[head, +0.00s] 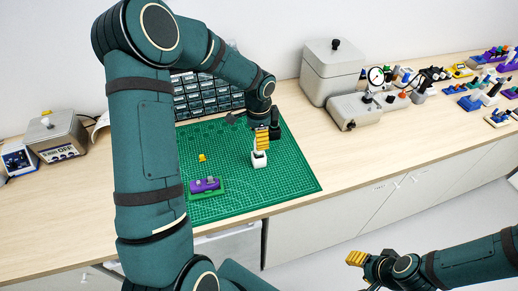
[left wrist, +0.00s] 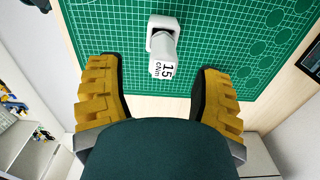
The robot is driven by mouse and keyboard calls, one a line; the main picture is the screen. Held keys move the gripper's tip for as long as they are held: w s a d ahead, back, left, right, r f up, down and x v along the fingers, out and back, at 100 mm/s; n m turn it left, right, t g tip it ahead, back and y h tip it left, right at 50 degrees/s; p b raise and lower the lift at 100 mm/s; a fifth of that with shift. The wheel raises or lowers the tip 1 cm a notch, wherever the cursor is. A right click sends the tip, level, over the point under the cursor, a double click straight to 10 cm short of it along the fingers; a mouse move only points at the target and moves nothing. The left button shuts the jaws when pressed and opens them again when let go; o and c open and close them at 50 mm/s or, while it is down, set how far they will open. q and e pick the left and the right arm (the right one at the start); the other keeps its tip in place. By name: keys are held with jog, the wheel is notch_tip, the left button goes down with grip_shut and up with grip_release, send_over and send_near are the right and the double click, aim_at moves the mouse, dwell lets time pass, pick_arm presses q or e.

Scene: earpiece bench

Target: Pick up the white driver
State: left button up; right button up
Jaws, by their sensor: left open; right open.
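The white driver (left wrist: 163,68), its end marked "15 cN·m", stands on the green cutting mat (head: 300,185). In the left wrist view a white square part (left wrist: 163,24) shows at its far end; I cannot tell whether this is a stand. In the head view the white driver (head: 259,160) is just below my left gripper (head: 262,147), whose fingers partly cover it. My left gripper (left wrist: 157,72) is open, with its yellow fingers spread to either side of the marked end, apart from it. My right gripper (head: 354,258) is open and empty, out in front of the bench.
A purple fixture (head: 205,185) and a small yellow piece (head: 202,158) are on the mat. A drawer rack (head: 195,97) stands behind it. A grey box (head: 331,71) and a dial gauge (head: 376,76) are to the right. The mat's right part is clear.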

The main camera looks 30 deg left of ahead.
pick_arm(q)
jog(key=shift+w+a+f, duration=0.1)
jog(key=shift+w+f, duration=0.05)
jog(key=shift+f, duration=3.2)
grip_shut()
